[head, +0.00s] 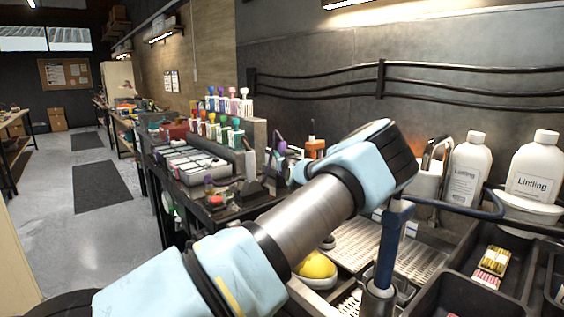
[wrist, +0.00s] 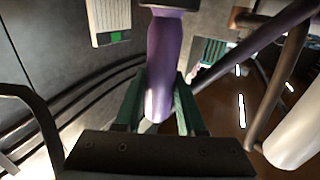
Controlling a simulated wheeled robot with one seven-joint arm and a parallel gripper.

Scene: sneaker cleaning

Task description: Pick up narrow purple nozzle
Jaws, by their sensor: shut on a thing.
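The narrow purple nozzle (wrist: 165,48) stands between the two green fingers of my gripper (wrist: 160,85) in the wrist view. The fingers are shut on it, one on each side. Its top end meets a dark part at the upper edge of the picture. A thin purple strip (wrist: 255,42) runs off to its right. In the head view my arm hides most of my gripper. A small purple piece (head: 281,147) shows just left of my wrist there, but I cannot tell whether it is the held nozzle.
A rack of several coloured bottles (head: 222,128) stands on the bench at the left. Two white bottles (head: 467,172) stand at the right, behind a black tray (head: 440,292).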

